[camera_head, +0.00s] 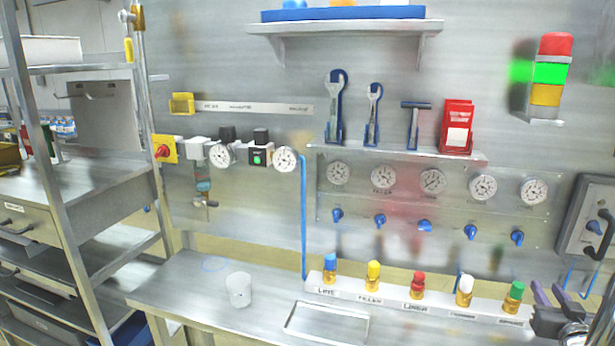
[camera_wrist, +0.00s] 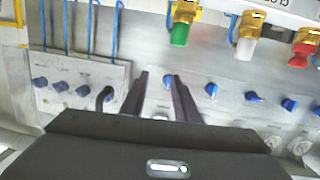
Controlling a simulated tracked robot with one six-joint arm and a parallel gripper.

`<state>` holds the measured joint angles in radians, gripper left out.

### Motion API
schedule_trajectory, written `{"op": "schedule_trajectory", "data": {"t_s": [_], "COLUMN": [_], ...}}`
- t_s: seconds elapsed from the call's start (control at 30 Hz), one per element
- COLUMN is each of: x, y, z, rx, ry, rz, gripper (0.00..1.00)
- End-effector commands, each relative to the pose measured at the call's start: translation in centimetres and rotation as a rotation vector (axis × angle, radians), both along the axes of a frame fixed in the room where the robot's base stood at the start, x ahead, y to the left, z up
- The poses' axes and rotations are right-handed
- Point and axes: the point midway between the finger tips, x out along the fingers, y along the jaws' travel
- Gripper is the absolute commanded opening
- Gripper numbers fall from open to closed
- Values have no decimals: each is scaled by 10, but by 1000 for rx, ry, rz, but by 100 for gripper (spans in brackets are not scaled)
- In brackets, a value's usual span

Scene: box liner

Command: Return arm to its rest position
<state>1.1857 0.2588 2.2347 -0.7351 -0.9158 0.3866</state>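My gripper (camera_head: 551,292) is at the lower right of the head view, just right of the green-capped valve (camera_head: 514,296). Its two dark fingers stand apart and hold nothing. In the wrist view my gripper (camera_wrist: 156,78) shows from behind, with a gap between the fingertips and blue knobs on the steel panel beyond. The wrist picture appears upside down, with the green valve (camera_wrist: 181,24) at the top. Most of my arm is outside the head view.
A white block (camera_head: 385,297) carries several colour-capped valves. A clear cup (camera_head: 239,289) and a shallow tray (camera_head: 326,323) are on the steel bench. Gauges, wrenches and a red holder (camera_head: 457,127) line the wall. A grey switch box (camera_head: 590,222) is at the right.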

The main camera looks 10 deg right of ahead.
Motion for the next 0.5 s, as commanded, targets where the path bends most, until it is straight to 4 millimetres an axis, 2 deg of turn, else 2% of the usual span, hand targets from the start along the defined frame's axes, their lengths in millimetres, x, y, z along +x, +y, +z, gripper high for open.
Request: {"op": "schedule_trajectory", "data": {"t_s": [0.1, 0.2, 0.27, 0.37, 0.5], "x": [-19, -39, -49, -62, -71], "y": [-10, -14, -13, -5, 17], "z": [-34, -57, -66, -78, -88], "rx": [61, 116, 144, 192, 259], "ry": [110, 205, 257, 340, 449], "rz": [-80, -151, -187, -232, -270], "gripper": [28, 28, 28, 28, 28]}}
